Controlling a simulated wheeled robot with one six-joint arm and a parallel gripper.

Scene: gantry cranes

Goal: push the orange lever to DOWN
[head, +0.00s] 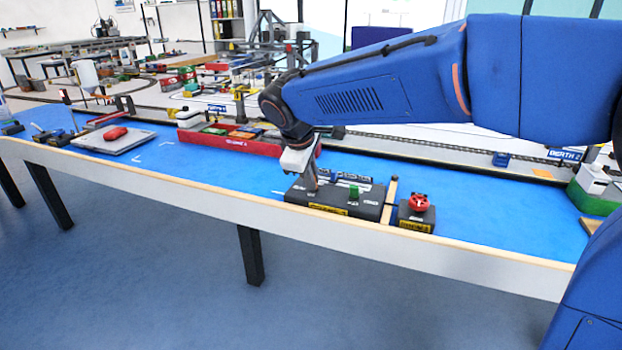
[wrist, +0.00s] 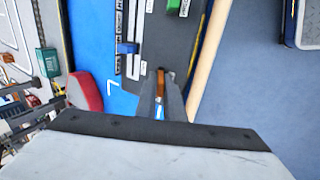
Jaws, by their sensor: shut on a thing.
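The orange lever (wrist: 160,82) shows as a small orange strip between my gripper's fingers in the wrist view. It stands at the end of a dark control box (wrist: 165,40), also seen in the head view (head: 334,199). My gripper (wrist: 161,78) is shut on the lever, pointing down over the box. In the head view my gripper (head: 311,183) is at the left end of the box and hides the lever. I cannot read the lever's position or its labels.
A red knob (head: 418,202) on a small dark box stands to the right. A red tray (head: 228,142) lies behind. The table's front edge is close.

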